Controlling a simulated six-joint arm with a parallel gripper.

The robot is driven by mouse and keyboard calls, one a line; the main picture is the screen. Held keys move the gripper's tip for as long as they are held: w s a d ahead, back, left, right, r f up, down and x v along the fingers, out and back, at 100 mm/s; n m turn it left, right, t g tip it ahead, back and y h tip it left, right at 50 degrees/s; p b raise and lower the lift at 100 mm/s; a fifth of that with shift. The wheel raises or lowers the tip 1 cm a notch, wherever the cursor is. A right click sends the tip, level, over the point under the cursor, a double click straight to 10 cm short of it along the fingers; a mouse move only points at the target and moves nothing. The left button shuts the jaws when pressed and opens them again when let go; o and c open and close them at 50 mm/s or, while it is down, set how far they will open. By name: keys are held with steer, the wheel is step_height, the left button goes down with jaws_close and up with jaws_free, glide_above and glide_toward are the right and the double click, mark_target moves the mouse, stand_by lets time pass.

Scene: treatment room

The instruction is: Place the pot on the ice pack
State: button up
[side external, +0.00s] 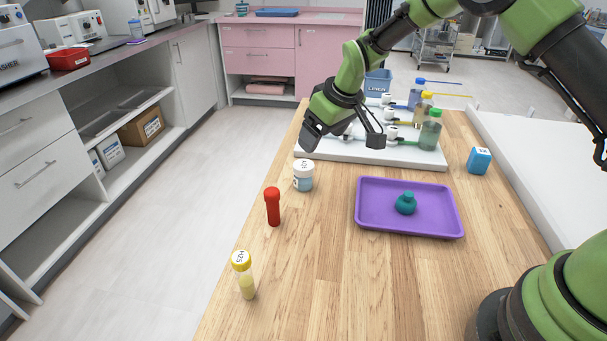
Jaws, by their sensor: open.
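The pot (303,176) is a small clear jar with a white marked lid and bluish lower part. It stands upright on the wooden table near its left edge. The likely ice pack is a small blue block (479,161) with a pale label, standing on the table at the right, behind the purple tray. My gripper (308,141) is open and empty, pointing down just above and behind the pot, apart from it as far as I can see. Its fingertips are small and dark in this view.
A purple tray (369,218) holds a teal knobbed object (405,203). A red-capped tube (272,206) and yellow-capped tube (243,274) stand front left. A white board (425,160) with several bottles lies behind. The front middle of the wooden table (340,290) is clear.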

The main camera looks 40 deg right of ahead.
mark_target(303, 165)
steer(key=x, duration=0.5)
steer(key=shift+f, duration=0.1)
steer(key=shift+w+a+x, duration=0.15)
steer(key=shift+a+x, duration=0.05)
steer(key=shift+x, duration=1.15)
steer(key=shift+w+a+x, duration=0.1)
steer(key=shift+a+x, duration=0.05)
steer(key=shift+x, duration=1.2)
steer(key=shift+c, duration=0.4)
steer(key=shift+r, duration=0.2)
steer(key=c, duration=1)
steer(key=shift+r, duration=0.1)
